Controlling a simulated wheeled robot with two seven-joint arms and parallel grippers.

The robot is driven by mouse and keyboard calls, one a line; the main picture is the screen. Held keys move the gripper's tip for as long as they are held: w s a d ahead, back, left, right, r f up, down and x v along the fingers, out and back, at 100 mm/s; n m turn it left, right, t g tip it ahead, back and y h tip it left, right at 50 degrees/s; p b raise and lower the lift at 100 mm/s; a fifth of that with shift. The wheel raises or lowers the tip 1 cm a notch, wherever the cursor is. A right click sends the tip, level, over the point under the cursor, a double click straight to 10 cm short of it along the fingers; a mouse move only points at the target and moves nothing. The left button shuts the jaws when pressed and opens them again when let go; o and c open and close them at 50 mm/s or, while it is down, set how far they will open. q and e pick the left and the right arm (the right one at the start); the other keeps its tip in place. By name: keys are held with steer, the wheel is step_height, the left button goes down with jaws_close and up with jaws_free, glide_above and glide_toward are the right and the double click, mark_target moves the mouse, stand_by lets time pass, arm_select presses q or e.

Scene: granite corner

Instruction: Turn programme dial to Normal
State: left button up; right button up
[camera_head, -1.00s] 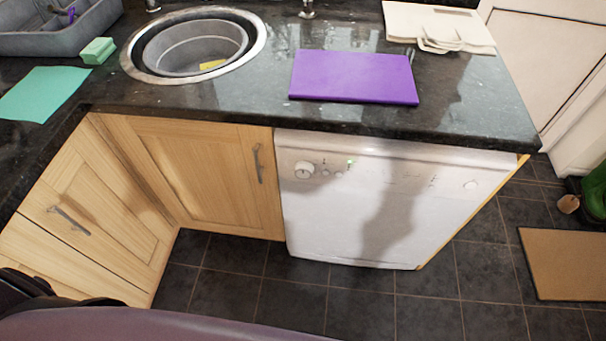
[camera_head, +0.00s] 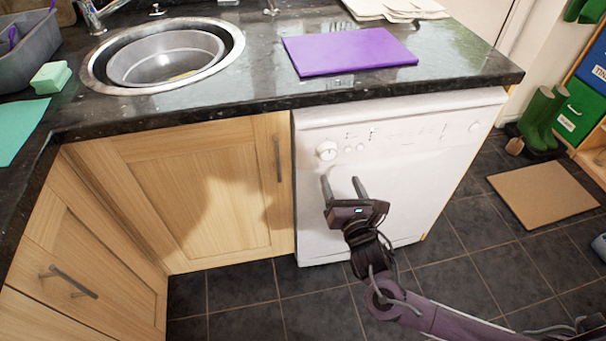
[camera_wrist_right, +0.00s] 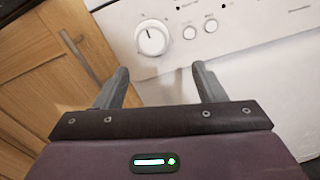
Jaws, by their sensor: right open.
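The programme dial (camera_head: 327,151) is a round white knob at the left of the white dishwasher's (camera_head: 400,165) top panel. In the right wrist view the dial (camera_wrist_right: 152,40) shows a marker line on its face; the print around it is too small to read. My right gripper (camera_head: 342,182) is open and empty, just below the dial in the head view, fingers pointing up toward the panel. In the right wrist view its two fingers (camera_wrist_right: 160,78) stand apart, with the dial beyond them and not between them. My left gripper is not in view.
Small buttons (camera_head: 354,148) sit right of the dial. The dark worktop edge (camera_head: 400,92) overhangs above the panel. A wooden cupboard door (camera_head: 200,185) with a bar handle (camera_head: 278,160) is to the left. Tiled floor (camera_head: 460,275) lies clear in front.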

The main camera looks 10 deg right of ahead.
mark_target(329, 156)
steer(key=shift+n, duration=0.4)
steer(key=w, duration=0.4)
steer(key=w+a+r, duration=0.1)
steer(key=w, duration=0.1)
steer(key=shift+w+b, duration=0.2)
steer(key=shift+b, duration=0.15)
steer(key=shift+w, duration=0.55)
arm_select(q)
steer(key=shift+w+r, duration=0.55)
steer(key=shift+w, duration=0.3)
arm_select(e)
steer(key=c, duration=1)
